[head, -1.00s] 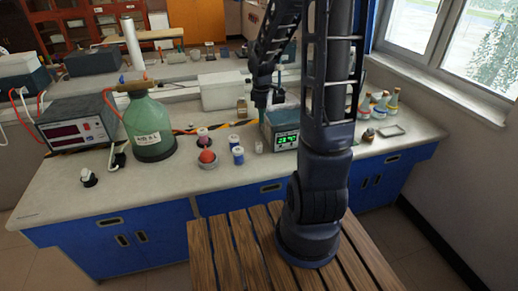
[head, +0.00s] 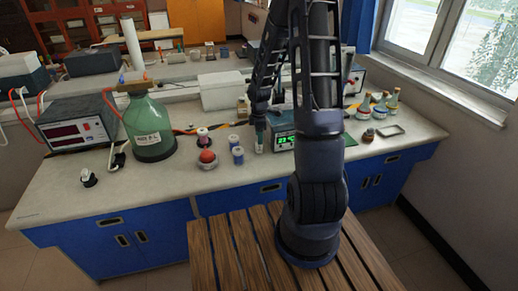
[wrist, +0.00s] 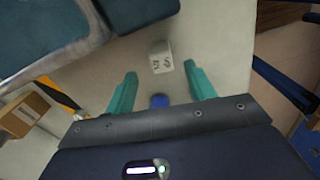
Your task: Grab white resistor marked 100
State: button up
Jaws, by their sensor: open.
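A small white block with dark markings, the white resistor (wrist: 160,56), lies on the pale bench top just beyond my fingertips in the wrist view. Its marking is too small and turned to read surely. My gripper (wrist: 160,75) is open, with its teal fingers apart and the block roughly in line with the gap, not between them. In the head view my gripper (head: 260,132) points down over the bench, left of the green-lit display box, and largely covers the spot where the block sits. A blue object (wrist: 160,101) shows between the finger bases in the wrist view.
The display box (head: 284,138) stands close on the right of my gripper. Blue-and-white cylinders (head: 238,156) and a red ball on a stand (head: 207,157) are to the left. A green bottle (head: 150,130) stands farther left. The bench front is clear.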

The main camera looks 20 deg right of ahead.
aim_at(259, 148)
jog(key=shift+s+f, duration=0.1)
jog(key=shift+f, duration=2.65)
jog(key=c, duration=1.1)
